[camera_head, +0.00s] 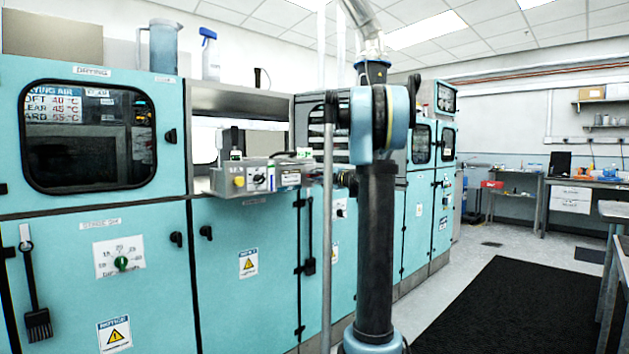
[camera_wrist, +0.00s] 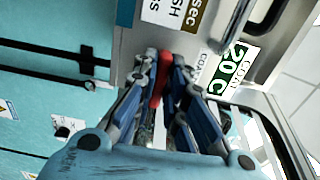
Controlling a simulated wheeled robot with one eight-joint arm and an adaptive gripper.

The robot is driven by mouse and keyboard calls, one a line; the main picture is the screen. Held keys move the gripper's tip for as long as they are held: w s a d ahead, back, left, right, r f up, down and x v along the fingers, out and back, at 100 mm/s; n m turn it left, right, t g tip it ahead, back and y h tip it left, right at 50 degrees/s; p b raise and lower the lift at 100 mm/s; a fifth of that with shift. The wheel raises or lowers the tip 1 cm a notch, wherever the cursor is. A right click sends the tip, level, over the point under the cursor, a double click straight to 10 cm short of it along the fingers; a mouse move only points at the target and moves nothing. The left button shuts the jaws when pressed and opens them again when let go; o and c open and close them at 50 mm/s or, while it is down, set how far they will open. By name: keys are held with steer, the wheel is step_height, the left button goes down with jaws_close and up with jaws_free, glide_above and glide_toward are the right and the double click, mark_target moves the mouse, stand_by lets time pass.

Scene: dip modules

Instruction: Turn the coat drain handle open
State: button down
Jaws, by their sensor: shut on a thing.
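A red handle (camera_wrist: 164,62) shows in the wrist view, upright in the picture, in front of a grey metal panel (camera_wrist: 128,40). A sign reading "COAT 20 C" (camera_wrist: 232,68) is just to its right, and a small label beside the handle begins with "CO". My gripper (camera_wrist: 165,78) has its blue and grey fingers closed on both sides of the red handle, which is between them. The handle's lower part is hidden by the fingers. In the head view my gripper (camera_head: 343,180) is small and dark, at the front of the teal machine; the handle cannot be made out there.
A grey control box (camera_head: 255,178) with a yellow button sticks out left of my gripper. A thin grey vertical pole (camera_head: 328,240) stands close by. Teal cabinet doors (camera_head: 245,300) lie below. Open floor with a black mat (camera_head: 490,310) is at the right.

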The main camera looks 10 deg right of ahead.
steer(key=c, duration=1.6)
jaws_free()
steer(key=shift+a+f, duration=0.1)
steer(key=shift+f, duration=0.1)
steer(key=shift+c, duration=0.2)
steer(key=shift+r, duration=0.1)
steer(key=shift+s, duration=0.1)
steer(key=v, duration=1.1)
steer(key=shift+s+d, duration=0.25)
steer(key=shift+d, duration=0.1)
